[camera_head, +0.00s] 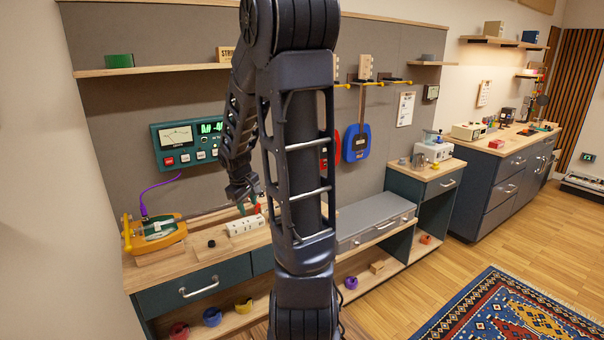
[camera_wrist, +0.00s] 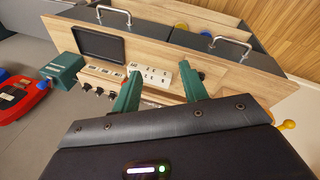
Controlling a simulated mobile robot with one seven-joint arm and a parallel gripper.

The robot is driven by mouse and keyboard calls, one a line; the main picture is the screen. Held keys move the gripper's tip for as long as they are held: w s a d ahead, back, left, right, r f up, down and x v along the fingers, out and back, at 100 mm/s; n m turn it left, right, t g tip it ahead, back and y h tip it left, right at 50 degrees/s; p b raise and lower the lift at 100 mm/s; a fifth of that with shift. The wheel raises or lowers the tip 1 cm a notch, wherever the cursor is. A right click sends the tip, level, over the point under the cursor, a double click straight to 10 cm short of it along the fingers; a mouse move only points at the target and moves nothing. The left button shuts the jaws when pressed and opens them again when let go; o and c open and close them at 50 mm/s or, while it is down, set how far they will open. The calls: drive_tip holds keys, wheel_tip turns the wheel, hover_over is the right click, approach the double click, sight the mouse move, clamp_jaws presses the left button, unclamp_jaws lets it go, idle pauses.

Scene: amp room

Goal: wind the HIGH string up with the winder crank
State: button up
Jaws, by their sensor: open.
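My gripper (camera_head: 248,206) is over the workbench, near a white block (camera_head: 245,225) with dark slots. In the wrist view its two green fingers (camera_wrist: 161,88) are spread apart with nothing held between them. The white block (camera_wrist: 152,74) lies beyond the gap. A yellow and green device (camera_head: 155,233) sits on a wooden base at the bench's left end, with a yellow upright part at its left and a purple cable. A meter box (camera_head: 188,143) with green digits hangs above. I cannot pick out the winder crank or the HIGH string with certainty.
A small black knob (camera_head: 211,243) stands on the bench between device and block. In the wrist view, a rack (camera_wrist: 100,88) with several dark knobs and a dark tray (camera_wrist: 97,44) lie near. A blue guitar (camera_head: 356,143) hangs on the wall. A grey case (camera_head: 372,218) is at the right.

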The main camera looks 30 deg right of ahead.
drive_tip(key=w+d+f+n+t+y, duration=0.2)
drive_tip(key=w+d+f+y, duration=0.15)
drive_tip(key=w+f, duration=0.4)
drive_tip(key=w+d+f+n+t+y, duration=0.2)
drive_tip(key=w+f+y, duration=0.2)
drive_tip(key=w+f, duration=0.35)
drive_tip(key=w+d+r+m+t+y, duration=0.1)
drive_tip(key=w+d+r+t, duration=0.2)
drive_tip(key=d, duration=0.4)
drive_tip(key=w+d+r+m+t, duration=0.1)
drive_tip(key=w+d+r+t, duration=0.1)
drive_tip(key=d+r+t, duration=0.35)
drive_tip(key=s+d+m+t+h, duration=0.2)
drive_tip(key=d+m, duration=0.1)
drive_tip(key=d, duration=0.8)
drive_tip(key=s+d+m+t+h, duration=0.1)
drive_tip(key=s+d+m+h, duration=0.15)
drive_tip(key=d, duration=0.85)
drive_tip(key=w, duration=0.7)
drive_tip(key=w+a, duration=0.1)
drive_tip(key=w, duration=0.2)
drive_tip(key=shift+w+f, duration=0.15)
drive_tip(key=shift+w, duration=0.1)
clamp_jaws()
